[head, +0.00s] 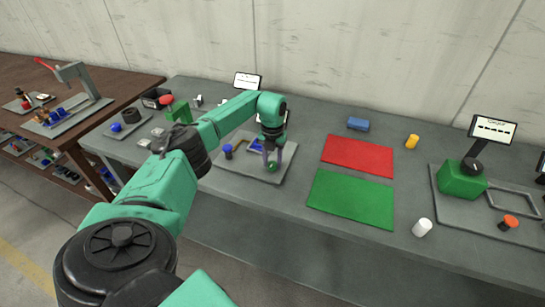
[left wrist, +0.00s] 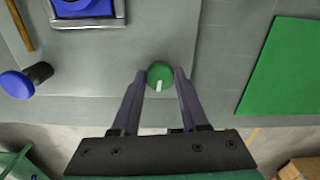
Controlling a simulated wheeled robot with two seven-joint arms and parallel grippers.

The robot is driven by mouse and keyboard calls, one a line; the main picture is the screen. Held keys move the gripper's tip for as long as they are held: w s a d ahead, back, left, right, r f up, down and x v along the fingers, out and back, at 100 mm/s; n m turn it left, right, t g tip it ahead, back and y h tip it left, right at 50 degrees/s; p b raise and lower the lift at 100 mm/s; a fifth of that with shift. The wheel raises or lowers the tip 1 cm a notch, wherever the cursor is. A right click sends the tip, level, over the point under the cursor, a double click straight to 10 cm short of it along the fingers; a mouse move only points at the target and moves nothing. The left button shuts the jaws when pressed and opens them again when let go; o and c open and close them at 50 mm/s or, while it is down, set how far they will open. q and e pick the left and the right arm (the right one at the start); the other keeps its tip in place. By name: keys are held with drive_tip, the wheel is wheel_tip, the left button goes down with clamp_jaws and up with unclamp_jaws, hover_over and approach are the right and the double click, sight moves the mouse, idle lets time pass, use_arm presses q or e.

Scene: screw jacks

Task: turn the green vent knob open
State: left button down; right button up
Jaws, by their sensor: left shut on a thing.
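The green vent knob (left wrist: 160,75) is a round green knob with a white pointer mark, near the front edge of a grey base plate. In the left wrist view its white mark points toward the gripper's palm. My left gripper (left wrist: 160,83) has one finger on each side of the knob and is shut on it. In the head view the knob (head: 272,167) shows at the fingertips of my left gripper (head: 272,162), which points down. My right gripper is not in view.
A blue knob on a dark stem (left wrist: 25,82) and a blue part in a grey frame (left wrist: 85,8) share the plate. A green mat (head: 350,199) and red mat (head: 358,156) lie to the right. A white cylinder (head: 422,228) stands near the table's front edge.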

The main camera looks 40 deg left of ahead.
sight(272, 163)
use_arm(q)
drive_tip(key=shift+w+r+n, duration=0.15)
drive_tip(key=shift+r+n, duration=0.05)
drive_tip(key=shift+n, duration=0.5)
drive_tip(key=shift+a, duration=0.1)
drive_tip(key=c, duration=0.7)
unclamp_jaws()
drive_tip(key=shift+o, duration=1.4)
drive_tip(key=shift+f, duration=0.1)
wheel_tip(272, 163, up, 15)
drive_tip(key=b, duration=0.2)
drive_tip(key=shift+f, duration=0.2)
